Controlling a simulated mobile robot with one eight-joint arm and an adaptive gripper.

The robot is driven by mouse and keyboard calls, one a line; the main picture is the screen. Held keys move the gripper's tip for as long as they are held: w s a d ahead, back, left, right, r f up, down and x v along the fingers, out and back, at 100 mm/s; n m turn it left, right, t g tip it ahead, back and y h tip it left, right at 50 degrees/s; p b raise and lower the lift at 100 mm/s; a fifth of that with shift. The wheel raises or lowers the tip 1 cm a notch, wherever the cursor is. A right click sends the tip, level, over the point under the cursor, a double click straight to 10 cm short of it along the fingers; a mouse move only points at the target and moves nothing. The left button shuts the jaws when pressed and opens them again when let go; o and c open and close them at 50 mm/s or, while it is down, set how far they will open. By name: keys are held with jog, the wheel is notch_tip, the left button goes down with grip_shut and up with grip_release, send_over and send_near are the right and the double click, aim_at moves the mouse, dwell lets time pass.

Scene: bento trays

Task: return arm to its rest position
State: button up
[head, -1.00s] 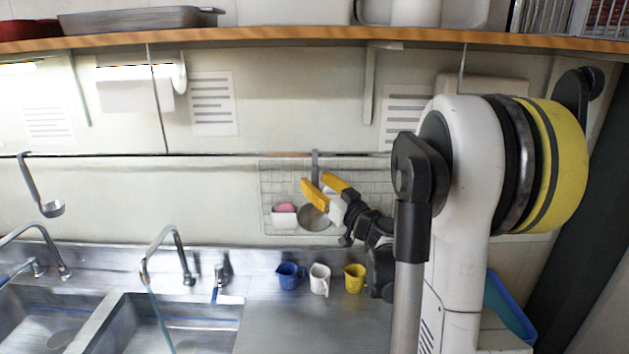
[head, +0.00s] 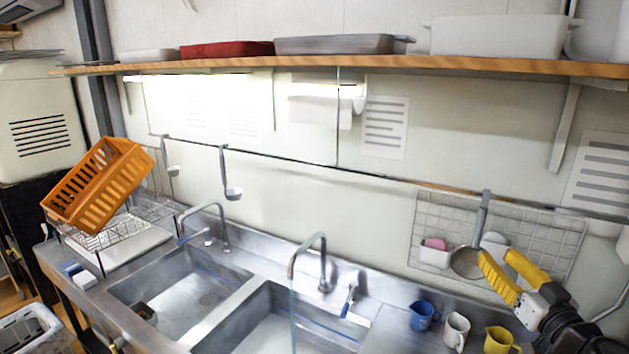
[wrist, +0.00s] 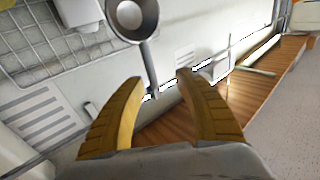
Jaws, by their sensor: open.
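My gripper (head: 508,272) is at the lower right of the head view, its two yellow fingers raised in front of the wire grid panel on the wall. The fingers are apart with nothing between them. In the wrist view my gripper (wrist: 158,88) also shows open and empty, with a hanging ladle (wrist: 137,22) beyond the fingertips. Part of my dark wrist shows behind the fingers in the head view; the rest of my arm is outside that view.
Blue, white and yellow cups (head: 422,316) (head: 456,331) (head: 499,341) stand on the counter below my gripper. A shelf (head: 330,66) runs above. Double sinks (head: 185,290) with taps lie left, and an orange crate (head: 98,185) tilts on a drying rack at far left.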

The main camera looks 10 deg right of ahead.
jog(key=s+a+f+n+g+y+b, duration=0.15)
jog(key=a+f+g+b, duration=0.25)
jog(key=a+f, duration=0.5)
jog(key=a+f+g+y+b, duration=0.3)
jog(key=a+f+b, duration=0.15)
jog(key=a, duration=0.85)
jog(key=s+a+f+g+h+b, duration=0.2)
jog(key=s+f+b, duration=0.1)
jog(key=s+f, duration=0.2)
jog(key=s+a+f+m+g+h+b, duration=0.1)
jog(key=s+a+f+g+h+b, duration=0.1)
jog(key=s+f, duration=0.3)
jog(key=s+b, duration=0.1)
jog(key=s, duration=0.2)
jog(key=shift+f+g, duration=0.35)
jog(key=shift+g, duration=0.05)
